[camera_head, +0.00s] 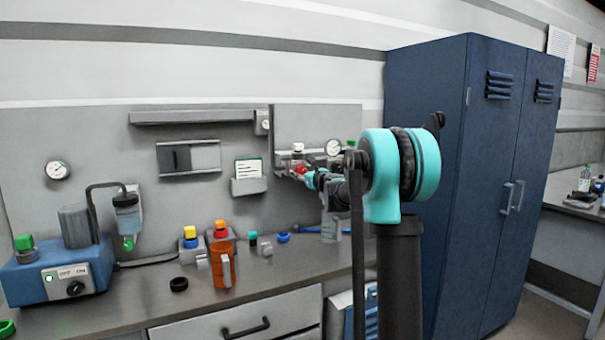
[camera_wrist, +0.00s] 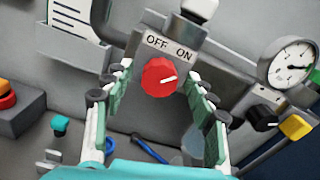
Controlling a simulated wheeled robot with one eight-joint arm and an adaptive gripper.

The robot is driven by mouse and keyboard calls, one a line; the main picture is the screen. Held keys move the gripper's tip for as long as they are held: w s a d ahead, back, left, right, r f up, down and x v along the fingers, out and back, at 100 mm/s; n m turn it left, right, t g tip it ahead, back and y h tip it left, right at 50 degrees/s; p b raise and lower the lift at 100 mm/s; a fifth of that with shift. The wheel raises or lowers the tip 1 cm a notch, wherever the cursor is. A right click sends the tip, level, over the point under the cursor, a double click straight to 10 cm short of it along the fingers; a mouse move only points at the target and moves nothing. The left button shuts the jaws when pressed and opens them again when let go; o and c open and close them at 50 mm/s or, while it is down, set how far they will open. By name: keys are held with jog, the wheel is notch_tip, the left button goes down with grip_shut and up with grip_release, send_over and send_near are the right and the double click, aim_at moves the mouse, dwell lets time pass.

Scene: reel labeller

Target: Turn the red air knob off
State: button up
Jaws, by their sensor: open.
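The red air knob (camera_wrist: 159,77) sits under a plate (camera_wrist: 168,47) marked OFF and ON in the wrist view. Its white pointer mark points to the right, toward the ON side. My gripper (camera_wrist: 163,85) is open, with one finger on each side of the knob in the picture and visible gaps between. I cannot tell how far the fingertips are from the knob in depth. In the head view the red knob (camera_head: 302,171) is small on the back panel, and my arm reaches toward it and hides part of that area.
A pressure gauge (camera_wrist: 287,63), a black knob (camera_wrist: 262,117) and a yellow knob (camera_wrist: 295,127) are right of the red knob. A card holder (camera_wrist: 72,45) is at left. On the bench stand an orange mug (camera_head: 221,264) and a blue machine (camera_head: 55,275). A blue cabinet (camera_head: 430,110) stands at right.

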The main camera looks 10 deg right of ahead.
jog(key=c, duration=1.2)
jog(key=shift+o, duration=0.2)
jog(key=shift+n, duration=0.4)
jog(key=n, duration=0.3)
jog(key=shift+n, duration=0.3)
jog(key=n, duration=0.4)
jog(key=shift+n, duration=0.3)
jog(key=n, duration=0.4)
jog(key=shift+a, duration=0.1)
jog(key=shift+f+n, duration=0.1)
jog(key=shift+n, duration=2.4)
